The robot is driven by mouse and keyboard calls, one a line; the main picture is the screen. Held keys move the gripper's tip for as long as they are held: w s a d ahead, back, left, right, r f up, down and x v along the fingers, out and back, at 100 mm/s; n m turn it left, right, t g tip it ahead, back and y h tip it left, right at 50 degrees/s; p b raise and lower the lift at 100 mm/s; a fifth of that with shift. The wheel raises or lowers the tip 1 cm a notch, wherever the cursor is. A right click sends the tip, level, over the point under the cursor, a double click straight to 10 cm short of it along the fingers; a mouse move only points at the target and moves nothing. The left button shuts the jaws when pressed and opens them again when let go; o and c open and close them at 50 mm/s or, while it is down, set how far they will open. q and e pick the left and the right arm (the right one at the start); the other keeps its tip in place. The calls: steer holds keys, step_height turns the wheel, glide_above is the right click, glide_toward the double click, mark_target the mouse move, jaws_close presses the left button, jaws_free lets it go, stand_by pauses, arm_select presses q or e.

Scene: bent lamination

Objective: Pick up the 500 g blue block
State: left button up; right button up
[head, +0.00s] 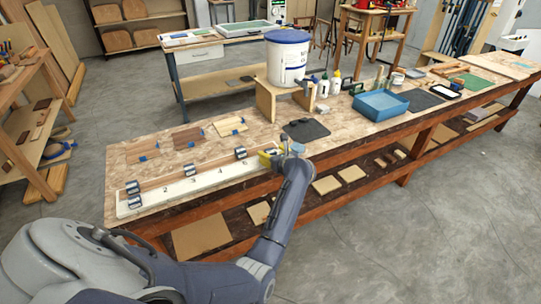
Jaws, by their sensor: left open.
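A third block (190,170) stands near the 3, and a fourth block (240,153) near the right part. Their labels are too small to read, so I cannot tell which is 500 g. My left gripper (279,150) is open at the right end of the board, beside a yellow item (266,157). The fingers are small and partly hidden by my wrist. My right gripper is not in view.
Wood samples with small blue pieces (187,138) lie behind the board. A dark mat (306,131) lies right of them. A white bucket (288,58) stands on a wooden stand behind my gripper. A blue tray (380,105) and bottles stand farther right.

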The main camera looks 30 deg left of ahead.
arm_select(q)
steer(key=shift+w+a+f, duration=0.3)
steer(key=shift+w+a, duration=0.05)
steer(key=shift+a, duration=0.2)
steer(key=shift+c, duration=0.3)
steer(key=shift+r, duration=0.1)
jaws_close()
